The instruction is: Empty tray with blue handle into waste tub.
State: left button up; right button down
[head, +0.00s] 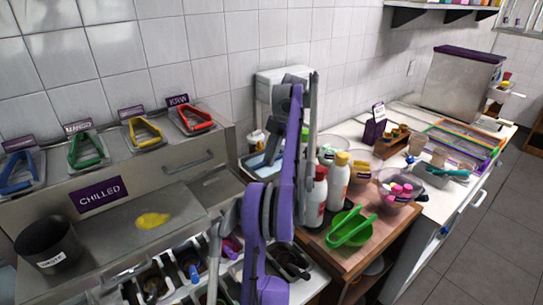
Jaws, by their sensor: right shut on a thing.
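A tray with a blue handle (18,172) sits at the far left of the steel counter's raised back row. The black waste tub (48,246), with a white label, stands on the steel top below it, at the left. My right arm rises through the middle of the view, and its gripper (298,88) is at the top, in front of a white box by the wall. It is far to the right of the blue-handled tray and the tub. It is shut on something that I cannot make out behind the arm. My left gripper is not in view.
Trays with green (87,150), yellow (144,133) and red (196,120) handles continue the back row. A yellow patch (153,220) lies on the steel top. Black bins stand below. Bottles (338,182) and a green bowl (350,230) crowd the wooden top right of my arm.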

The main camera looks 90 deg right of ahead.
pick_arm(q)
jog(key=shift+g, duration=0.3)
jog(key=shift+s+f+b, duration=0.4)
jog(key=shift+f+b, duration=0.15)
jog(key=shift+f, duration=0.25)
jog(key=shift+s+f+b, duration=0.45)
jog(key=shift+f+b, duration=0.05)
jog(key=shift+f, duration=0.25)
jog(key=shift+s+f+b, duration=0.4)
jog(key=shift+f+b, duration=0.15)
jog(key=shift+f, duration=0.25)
pick_arm(e)
jog(key=w+a+r, duration=0.4)
jog(key=w+a, duration=0.8)
jog(key=w+a+r, duration=0.5)
jog(key=w+a, duration=0.7)
jog(key=w, duration=0.1)
jog(key=w+a+r, duration=0.5)
jog(key=w+a, duration=0.7)
jog(key=w, duration=0.1)
